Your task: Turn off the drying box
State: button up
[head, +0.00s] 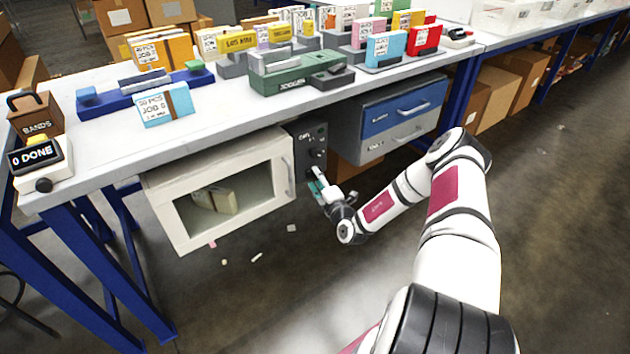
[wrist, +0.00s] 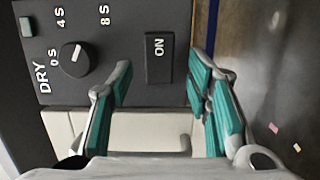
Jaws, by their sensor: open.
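The drying box (head: 160,195) is a white cabinet with a glass window, hung under the bench; pale blocks (head: 222,200) show inside. Its dark control panel (head: 308,138) is on its right side. In the wrist view the panel has a black rocker switch (wrist: 160,58) marked ON and a round dial (wrist: 76,60) marked DRY, with 0 S, 4 S and 8 S around it. My gripper (head: 318,185) is just in front of the panel. In the wrist view my gripper (wrist: 160,92) is open and empty, its teal-padded fingers either side of the switch's lower end; I cannot tell contact.
Blue and grey drawers (head: 405,108) hang right of the panel. The white bench (head: 225,115) above carries several card boxes and holders. A counter reading "0 DONE" (head: 38,158) stands at the left end. Blue legs (head: 105,250) stand at left. Paper scraps lie on the floor.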

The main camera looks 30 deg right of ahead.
jog(key=shift+w+d, duration=0.1)
jog(key=shift+w, duration=0.55)
grip_shut()
jog(key=shift+d, duration=0.15)
jog(key=shift+d+n+y+b, duration=0.25)
jog(key=shift+n+y+b, duration=0.55)
jog(key=shift+y, duration=0.5)
jog(key=shift+d+n+y+b, duration=0.2)
jog(key=shift+n+y+b, duration=0.6)
jog(key=shift+y, duration=0.5)
jog(key=shift+d+n+y+b, duration=0.25)
jog(key=shift+n+y+b, duration=0.55)
jog(key=shift+y, duration=0.5)
jog(key=shift+r, duration=0.1)
